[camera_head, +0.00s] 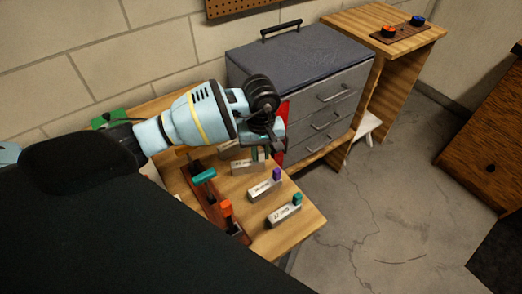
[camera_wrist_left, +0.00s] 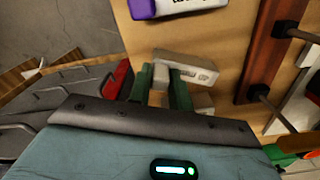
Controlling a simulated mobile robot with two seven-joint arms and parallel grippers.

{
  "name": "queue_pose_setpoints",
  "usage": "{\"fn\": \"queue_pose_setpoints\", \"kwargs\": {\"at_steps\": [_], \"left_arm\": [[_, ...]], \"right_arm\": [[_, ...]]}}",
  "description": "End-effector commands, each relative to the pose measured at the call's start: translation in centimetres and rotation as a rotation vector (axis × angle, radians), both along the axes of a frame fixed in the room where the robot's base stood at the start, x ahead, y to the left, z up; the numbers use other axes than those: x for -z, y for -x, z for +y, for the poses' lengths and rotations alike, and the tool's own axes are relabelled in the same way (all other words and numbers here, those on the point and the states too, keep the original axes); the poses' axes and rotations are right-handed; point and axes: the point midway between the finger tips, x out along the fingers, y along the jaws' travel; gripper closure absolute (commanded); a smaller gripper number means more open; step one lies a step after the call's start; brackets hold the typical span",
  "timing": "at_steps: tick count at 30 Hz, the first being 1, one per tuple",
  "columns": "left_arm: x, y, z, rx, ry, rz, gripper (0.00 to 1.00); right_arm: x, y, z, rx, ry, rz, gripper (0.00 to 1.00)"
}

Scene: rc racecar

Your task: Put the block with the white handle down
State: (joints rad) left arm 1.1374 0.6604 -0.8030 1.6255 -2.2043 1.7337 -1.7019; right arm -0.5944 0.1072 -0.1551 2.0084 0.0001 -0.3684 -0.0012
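My left gripper (camera_head: 262,153) is over the wooden workbench (camera_head: 300,238), pointing down, with green fingers. In the left wrist view the fingers (camera_wrist_left: 161,88) stand on either side of a white handle (camera_wrist_left: 160,76), which fills the gap between them. A light grey block (camera_wrist_left: 192,66) with dark lettering joins this handle. In the head view a grey block (camera_head: 248,165) shows just under the fingers; its handle is hidden by the gripper. I cannot tell whether the block touches the bench. My right gripper is not in view.
A block with a purple handle (camera_head: 265,186) and one with a teal handle (camera_head: 286,211) lie nearer the front. A brown rack (camera_head: 212,205) with teal- and orange-handled tools lies left of them. A grey drawer cabinet (camera_head: 320,110) stands close behind the gripper.

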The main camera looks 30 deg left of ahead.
Motion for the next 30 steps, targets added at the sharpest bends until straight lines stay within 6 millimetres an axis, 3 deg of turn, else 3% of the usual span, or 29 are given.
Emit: {"fn": "queue_pose_setpoints", "kwargs": {"at_steps": [1, 4, 12, 17, 30], "left_arm": [[0.0, 0.0, 0.0, 0.000, 0.000, 0.000, 0.73], [-0.1, 0.0, 0.0, 0.000, 0.000, 0.000, 0.60], [-0.1, 0.0, 0.0, 0.000, 0.000, 0.000, 0.60], [-1.2, -0.1, 0.0, 0.000, 0.000, -0.004, 0.60], [-9.4, -0.1, 0.0, 0.000, 0.000, -0.003, 0.60]], "right_arm": [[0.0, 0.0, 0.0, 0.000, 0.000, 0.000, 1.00], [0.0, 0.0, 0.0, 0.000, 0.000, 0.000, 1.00], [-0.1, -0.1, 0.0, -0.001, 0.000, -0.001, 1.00], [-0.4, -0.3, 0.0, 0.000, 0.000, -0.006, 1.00], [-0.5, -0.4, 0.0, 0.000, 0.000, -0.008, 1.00]]}}
